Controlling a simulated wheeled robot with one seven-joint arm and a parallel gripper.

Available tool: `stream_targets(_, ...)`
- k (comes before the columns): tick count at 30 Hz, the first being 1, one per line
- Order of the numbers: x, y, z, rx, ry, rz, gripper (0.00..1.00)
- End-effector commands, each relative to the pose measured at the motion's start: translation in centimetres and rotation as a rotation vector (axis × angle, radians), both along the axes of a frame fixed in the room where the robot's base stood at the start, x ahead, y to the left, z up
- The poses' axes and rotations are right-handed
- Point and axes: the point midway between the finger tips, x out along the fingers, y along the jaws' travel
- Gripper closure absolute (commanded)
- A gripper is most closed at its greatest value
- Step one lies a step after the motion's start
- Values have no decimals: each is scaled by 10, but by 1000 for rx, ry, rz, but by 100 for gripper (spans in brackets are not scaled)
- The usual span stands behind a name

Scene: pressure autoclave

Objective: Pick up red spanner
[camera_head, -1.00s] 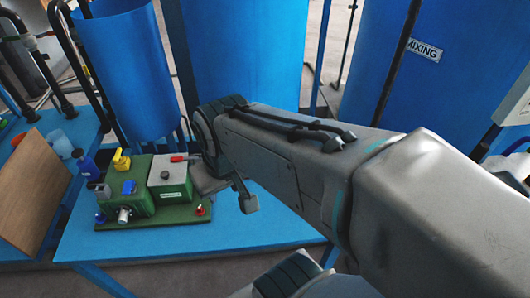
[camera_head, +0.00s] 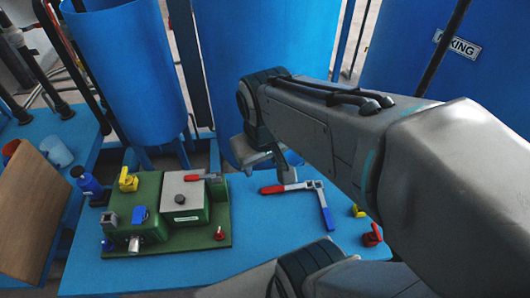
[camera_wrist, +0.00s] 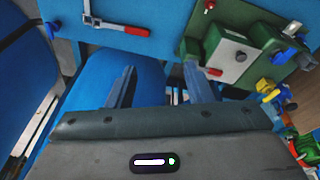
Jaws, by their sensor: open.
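The red spanner, with a red handle (camera_head: 273,189) and a grey metal head, lies on the blue table right of the green unit. It also shows near the top of the wrist view (camera_wrist: 125,29), beyond the fingertips. A blue-handled tool (camera_head: 327,217) lies at its head end, at an angle; I cannot tell if they touch. My gripper (camera_wrist: 160,68) is open and empty, its two fingers well apart, with the spanner outside them. In the head view my arm partly covers the gripper, which hangs just above the spanner.
The green unit (camera_head: 155,240) with the grey lid (camera_head: 182,200) and several knobs stands left of the spanner. Small yellow (camera_head: 358,211) and red (camera_head: 372,235) fittings lie at the right. Blue tanks (camera_head: 130,80) rise behind. The table front (camera_head: 290,225) has free room.

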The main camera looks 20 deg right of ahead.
Motion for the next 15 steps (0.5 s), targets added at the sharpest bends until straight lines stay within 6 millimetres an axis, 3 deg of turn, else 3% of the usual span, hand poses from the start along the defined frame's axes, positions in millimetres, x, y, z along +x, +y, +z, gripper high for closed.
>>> stream_targets(8, 46, -29, -51, -222, 200, 322, 53)
stream_targets(15, 89, -51, -112, -339, 386, 689, 53)
